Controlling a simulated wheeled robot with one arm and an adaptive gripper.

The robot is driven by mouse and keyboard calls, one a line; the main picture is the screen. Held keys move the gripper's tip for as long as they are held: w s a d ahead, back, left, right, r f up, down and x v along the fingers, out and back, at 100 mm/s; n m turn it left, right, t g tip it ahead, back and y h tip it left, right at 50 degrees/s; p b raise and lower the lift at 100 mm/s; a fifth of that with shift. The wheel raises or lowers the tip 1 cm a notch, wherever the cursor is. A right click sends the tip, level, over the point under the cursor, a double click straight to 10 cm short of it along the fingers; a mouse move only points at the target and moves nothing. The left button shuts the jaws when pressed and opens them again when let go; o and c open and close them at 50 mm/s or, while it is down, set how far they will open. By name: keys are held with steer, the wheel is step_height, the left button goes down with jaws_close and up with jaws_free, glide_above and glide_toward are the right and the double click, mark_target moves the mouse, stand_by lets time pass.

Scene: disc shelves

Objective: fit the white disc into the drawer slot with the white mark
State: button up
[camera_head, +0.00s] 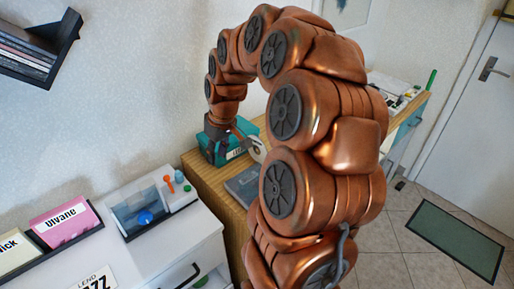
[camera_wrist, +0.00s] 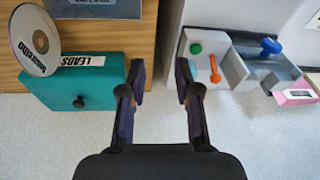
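A pale disc (camera_wrist: 34,40) with printed lettering and a centre hole stands tilted at the left of the wrist view, against or beside a teal box (camera_wrist: 88,92) labelled LEADS. In the head view the disc (camera_head: 257,151) shows beside the teal box (camera_head: 204,141), partly hidden by my arm. My gripper (camera_wrist: 160,78) is open and empty, its fingers to the right of the disc and box. In the head view my gripper (camera_head: 224,146) is over the box area. I cannot make out a drawer slot with a white mark.
A grey case (camera_head: 243,186) lies on the wooden top. A white cabinet (camera_head: 205,247) at lower left carries a tray with a blue knob (camera_head: 145,218) and a pink Ulvane box (camera_head: 67,223). A dark shelf (camera_head: 36,48) hangs on the wall. Floor shows at right.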

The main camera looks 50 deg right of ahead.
steer(key=shift+m+t+h, duration=0.6)
steer(key=shift+m+h, duration=0.1)
steer(key=d+f, duration=0.1)
steer(key=d, duration=0.5)
steer(key=d+p, duration=0.1)
steer(key=d, duration=0.5)
steer(key=d+f, duration=0.1)
steer(key=d, duration=0.6)
steer(key=shift+w+f, duration=0.35)
steer(key=p, duration=0.5)
glide_above(256, 161)
steer(key=shift+s+f+x, duration=0.1)
steer(key=shift+s+x, duration=0.2)
steer(key=shift+x, duration=0.95)
steer(key=shift+s+f+x, duration=0.1)
steer(key=shift+s+x, duration=0.2)
steer(key=shift+x, duration=0.9)
steer(key=shift+s+f+x, duration=0.1)
steer(key=shift+s+x, duration=0.2)
steer(key=shift+x, duration=0.95)
jaws_close()
